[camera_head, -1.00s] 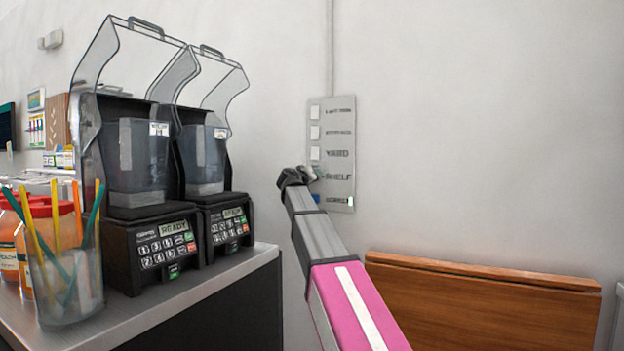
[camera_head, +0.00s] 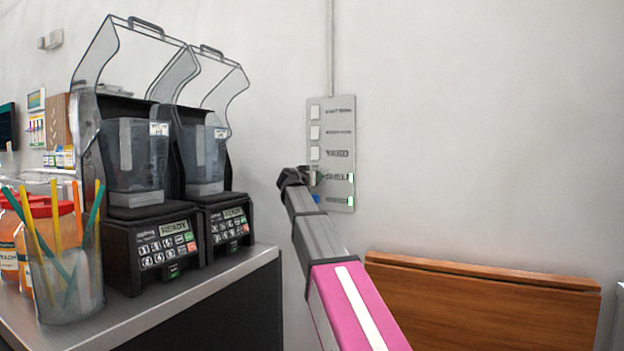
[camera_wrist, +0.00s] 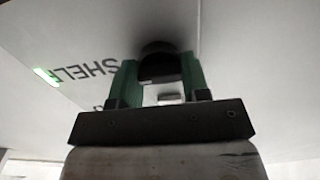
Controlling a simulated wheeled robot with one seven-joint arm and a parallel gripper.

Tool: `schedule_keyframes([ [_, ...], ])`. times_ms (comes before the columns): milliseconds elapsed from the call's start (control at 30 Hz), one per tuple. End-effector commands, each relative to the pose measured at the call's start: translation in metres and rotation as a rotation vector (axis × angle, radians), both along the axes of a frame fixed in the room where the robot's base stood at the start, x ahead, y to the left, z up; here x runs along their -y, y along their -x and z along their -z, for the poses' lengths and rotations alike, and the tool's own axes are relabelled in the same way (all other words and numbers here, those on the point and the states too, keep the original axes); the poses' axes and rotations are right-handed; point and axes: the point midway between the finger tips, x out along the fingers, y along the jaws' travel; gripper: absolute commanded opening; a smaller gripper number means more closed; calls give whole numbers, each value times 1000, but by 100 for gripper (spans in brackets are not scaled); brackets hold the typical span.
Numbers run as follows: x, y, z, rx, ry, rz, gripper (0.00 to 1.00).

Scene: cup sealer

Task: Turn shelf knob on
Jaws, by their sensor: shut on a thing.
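The pale wall panel (camera_head: 341,140) carries a column of labelled rows. In the wrist view the word SHELF (camera_wrist: 92,70) appears upside down, with a lit green light (camera_wrist: 46,76) beside it. That light also glows at the right end of the shelf row (camera_head: 351,177) in the head view. The dark shelf knob (camera_wrist: 160,64) sits between the green fingers of my gripper (camera_wrist: 160,80), which is shut on it. In the head view my gripper (camera_head: 307,177) is at the panel's left edge and hides part of the shelf row.
White square switches (camera_head: 315,133) line the upper panel; a blue one (camera_head: 316,199) is below, with a green light in its row. Two blenders (camera_head: 160,240) and a cup of straws (camera_head: 65,285) stand on the left counter. A wooden board (camera_head: 480,310) is below right.

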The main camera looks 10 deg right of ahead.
Motion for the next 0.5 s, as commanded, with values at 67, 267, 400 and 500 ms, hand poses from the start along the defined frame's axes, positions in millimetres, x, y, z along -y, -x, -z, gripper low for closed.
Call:
schedule_keyframes([
  [67, 0, 1, 1, 3, -6, -1, 19],
  [267, 0, 1, 1, 4, -7, -1, 19],
  [400, 0, 1, 1, 4, -7, -1, 49],
  [500, 0, 1, 1, 3, -6, 0, 68],
])
